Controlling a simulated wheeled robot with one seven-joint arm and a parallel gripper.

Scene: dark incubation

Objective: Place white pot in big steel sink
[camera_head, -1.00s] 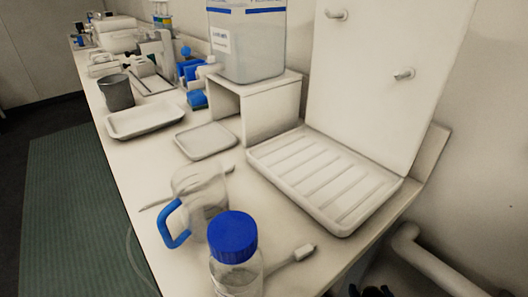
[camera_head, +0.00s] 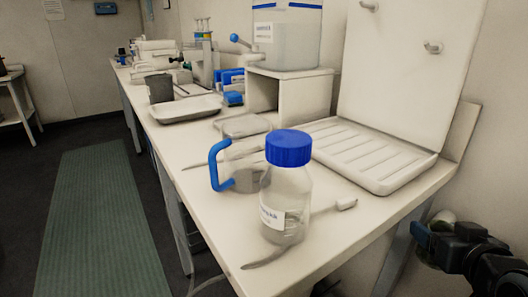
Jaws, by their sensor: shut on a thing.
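My gripper (camera_head: 428,242) is at the lower right, beyond the bench's right edge and below its top. It is shut on a pale, slightly greenish rounded thing (camera_head: 446,217), partly hidden by the dark fingers and wrist. I cannot tell from this view whether this is the white pot. No other white pot can be made out, and no big steel sink is in view.
A long white bench (camera_head: 215,205) holds a blue-capped bottle (camera_head: 286,195) near its front end, a blue-handled jug (camera_head: 240,178), a white tray (camera_head: 185,109), a ribbed draining tray (camera_head: 365,155) and a large clear tank (camera_head: 287,38). The floor with a green mat (camera_head: 100,220) is open at left.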

